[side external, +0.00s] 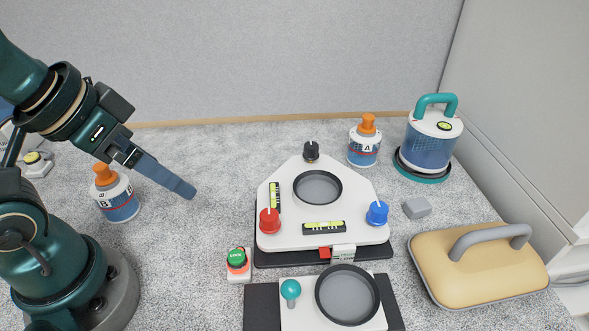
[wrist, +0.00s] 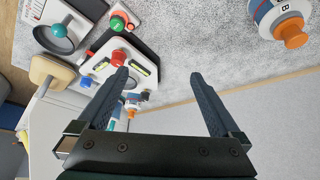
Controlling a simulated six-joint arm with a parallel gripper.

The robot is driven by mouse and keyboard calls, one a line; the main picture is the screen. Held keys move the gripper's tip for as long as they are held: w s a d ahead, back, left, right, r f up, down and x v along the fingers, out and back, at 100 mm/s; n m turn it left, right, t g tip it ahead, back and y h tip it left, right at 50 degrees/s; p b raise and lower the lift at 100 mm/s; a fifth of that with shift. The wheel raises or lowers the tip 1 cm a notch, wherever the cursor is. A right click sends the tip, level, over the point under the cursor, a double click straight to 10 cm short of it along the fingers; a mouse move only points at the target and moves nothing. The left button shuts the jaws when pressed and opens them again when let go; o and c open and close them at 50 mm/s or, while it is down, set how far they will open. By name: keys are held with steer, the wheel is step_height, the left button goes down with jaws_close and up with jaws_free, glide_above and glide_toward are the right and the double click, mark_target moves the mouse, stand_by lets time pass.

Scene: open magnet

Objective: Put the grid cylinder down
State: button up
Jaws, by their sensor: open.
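The grid cylinder (side external: 431,148) is white with a blue grid band and a teal arched handle. In the side external view it stands upright at the back right, on a round dark base with a teal rim (side external: 422,178). My gripper (side external: 188,192) is on the left, above the carpet and far from the cylinder. In the wrist view its two dark fingers (wrist: 159,73) are spread wide apart with nothing between them. I cannot make out the cylinder clearly in the wrist view.
A white three-knob levelling plate (side external: 320,230) stands in the middle. Bottle B (side external: 120,205) is near my arm; bottle A (side external: 364,150) is left of the cylinder. A yellow handled case (side external: 440,265) and a small grey block (side external: 417,208) lie right.

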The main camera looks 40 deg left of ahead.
mark_target(102, 166)
steer(key=a+f+n+g, duration=0.2)
steer(key=a+n, duration=0.4)
steer(key=n, duration=0.2)
steer(key=s+a+f+n+g, duration=0.1)
steer(key=a+f+n+g, duration=0.1)
steer(key=a+n, duration=0.4)
steer(key=s+a+f+n+g+y, duration=0.1)
steer(key=a+n, duration=0.4)
steer(key=n, duration=0.7)
steer(key=shift+s+a+f+g, duration=0.2)
steer(key=shift+f+g, duration=0.15)
steer(key=shift+f, duration=0.2)
steer(key=shift+s+a+f+g, duration=0.1)
steer(key=shift+a+f+g, duration=0.1)
steer(key=shift+f+g, duration=0.25)
steer(key=shift+s+a+f+n, duration=0.15)
steer(key=shift+s+f+n, duration=0.15)
steer(key=shift+f, duration=0.1)
steer(key=shift+s+a+f, duration=0.1)
steer(key=shift+f, duration=1.1)
steer(key=shift+s+a+f, duration=0.1)
steer(key=shift+f, duration=1.1)
jaws_close()
